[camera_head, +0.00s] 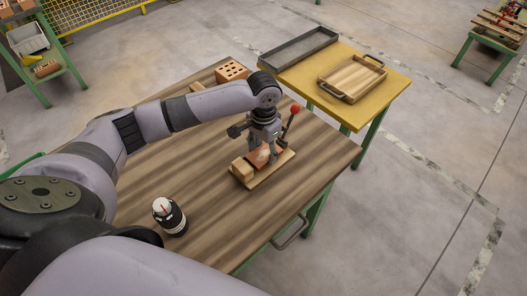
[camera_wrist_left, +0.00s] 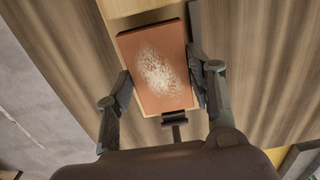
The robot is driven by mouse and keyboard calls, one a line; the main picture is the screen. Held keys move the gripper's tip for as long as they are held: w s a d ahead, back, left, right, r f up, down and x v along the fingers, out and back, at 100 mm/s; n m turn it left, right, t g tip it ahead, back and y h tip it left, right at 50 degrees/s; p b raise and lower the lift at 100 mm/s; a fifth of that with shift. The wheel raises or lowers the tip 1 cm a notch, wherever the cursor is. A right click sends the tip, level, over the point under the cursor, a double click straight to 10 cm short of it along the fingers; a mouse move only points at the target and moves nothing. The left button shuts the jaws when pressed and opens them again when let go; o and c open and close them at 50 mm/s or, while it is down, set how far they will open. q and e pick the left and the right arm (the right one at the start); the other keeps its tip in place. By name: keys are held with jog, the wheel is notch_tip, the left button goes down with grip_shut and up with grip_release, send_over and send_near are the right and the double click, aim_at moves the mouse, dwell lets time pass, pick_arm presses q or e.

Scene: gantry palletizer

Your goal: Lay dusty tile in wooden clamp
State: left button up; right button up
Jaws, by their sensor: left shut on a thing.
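The dusty tile (camera_wrist_left: 157,68) is a reddish-brown slab with a pale powdery patch on its face. My left gripper (camera_wrist_left: 163,92) is shut on it, with one finger at each long side, in the left wrist view. In the head view the left gripper (camera_head: 264,150) points down over the wooden clamp (camera_head: 242,171), and the tile (camera_head: 260,155) shows partly between the fingers. The clamp is a light wooden base with a block at one end and a red-knobbed lever (camera_head: 294,108) behind. The tile is at the clamp, but I cannot tell whether it touches the base. My right gripper is not in view.
A perforated brick (camera_head: 231,71) lies at the back of the wooden table (camera_head: 215,205). A black bottle-like object with a white top (camera_head: 169,215) stands near the front left. A yellow table (camera_head: 380,92) behind holds a grey tray (camera_head: 299,46) and a wooden tray (camera_head: 352,78).

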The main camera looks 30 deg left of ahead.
aim_at(263, 155)
pick_arm(q)
jog(key=shift+f, duration=0.8)
jog(key=shift+s, duration=0.1)
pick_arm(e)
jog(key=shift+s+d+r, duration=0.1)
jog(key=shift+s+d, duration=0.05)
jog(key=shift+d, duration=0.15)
pick_arm(q)
jog(key=shift+s+d+f, duration=0.2)
jog(key=shift+s+f, duration=0.2)
jog(key=shift+f, duration=0.25)
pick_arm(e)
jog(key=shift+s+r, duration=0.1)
pick_arm(q)
jog(key=o, duration=1.4)
jog(key=shift+w+a+f, duration=0.1)
jog(key=shift+w+f, duration=0.2)
jog(key=shift+r, duration=0.1)
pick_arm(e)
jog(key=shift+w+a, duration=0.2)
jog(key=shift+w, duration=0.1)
pick_arm(q)
jog(key=shift+w+a+r, duration=0.1)
jog(key=shift+r, duration=0.1)
